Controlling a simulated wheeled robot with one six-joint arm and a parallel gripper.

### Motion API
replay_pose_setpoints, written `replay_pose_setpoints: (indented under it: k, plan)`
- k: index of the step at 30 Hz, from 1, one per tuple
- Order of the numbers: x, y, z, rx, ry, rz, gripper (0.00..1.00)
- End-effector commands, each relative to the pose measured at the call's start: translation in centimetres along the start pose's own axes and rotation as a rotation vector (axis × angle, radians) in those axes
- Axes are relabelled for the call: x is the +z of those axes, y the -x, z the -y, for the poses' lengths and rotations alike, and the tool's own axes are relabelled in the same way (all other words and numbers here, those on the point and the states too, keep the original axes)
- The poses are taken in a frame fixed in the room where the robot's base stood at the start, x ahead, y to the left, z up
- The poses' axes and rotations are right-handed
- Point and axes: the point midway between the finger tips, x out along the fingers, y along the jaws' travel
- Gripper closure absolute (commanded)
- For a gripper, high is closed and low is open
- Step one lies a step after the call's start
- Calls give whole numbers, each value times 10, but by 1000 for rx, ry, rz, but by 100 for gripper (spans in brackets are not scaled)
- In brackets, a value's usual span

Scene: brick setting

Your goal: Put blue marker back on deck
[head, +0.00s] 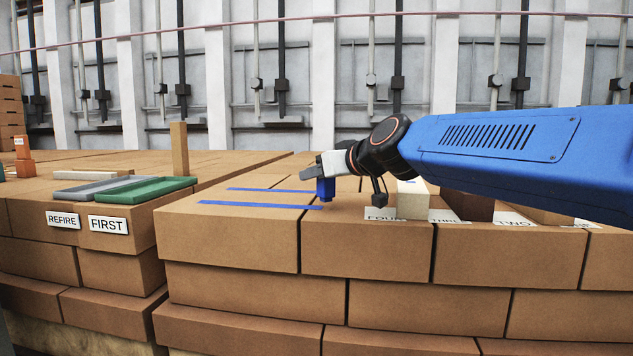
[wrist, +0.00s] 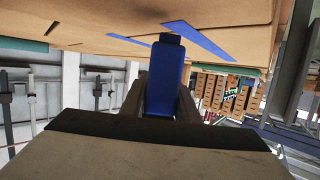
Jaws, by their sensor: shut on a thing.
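The blue marker (head: 326,189) is a small upright blue block with a narrower foot. My gripper (head: 319,172) is shut on its upper part. In the wrist view the marker (wrist: 163,82) sits between the two dark fingers, its far end pointing towards the brick surface. The deck (head: 235,224) is a brown brick top with two blue stripes, a far one (head: 270,190) and a near one (head: 260,205). The marker is over or at the right ends of the stripes. I cannot tell whether its foot touches the deck.
At left, a green tray (head: 150,189) and a grey tray (head: 92,189) lie behind the REFIRE and FIRST labels. An upright brown block (head: 180,149) stands behind them.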

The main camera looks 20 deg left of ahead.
Motion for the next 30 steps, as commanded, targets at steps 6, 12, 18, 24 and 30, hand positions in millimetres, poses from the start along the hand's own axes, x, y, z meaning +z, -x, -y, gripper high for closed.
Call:
replay_pose_setpoints:
  k: [6,12,18,24,30]
  plan:
    - [16,-4,0,1,1,-1,86]
    - [16,-5,0,1,1,-1,86]
    - [18,-6,0,0,0,0,65]
    - [18,-6,0,0,1,0,53]
    - [16,-5,0,1,1,-1,53]
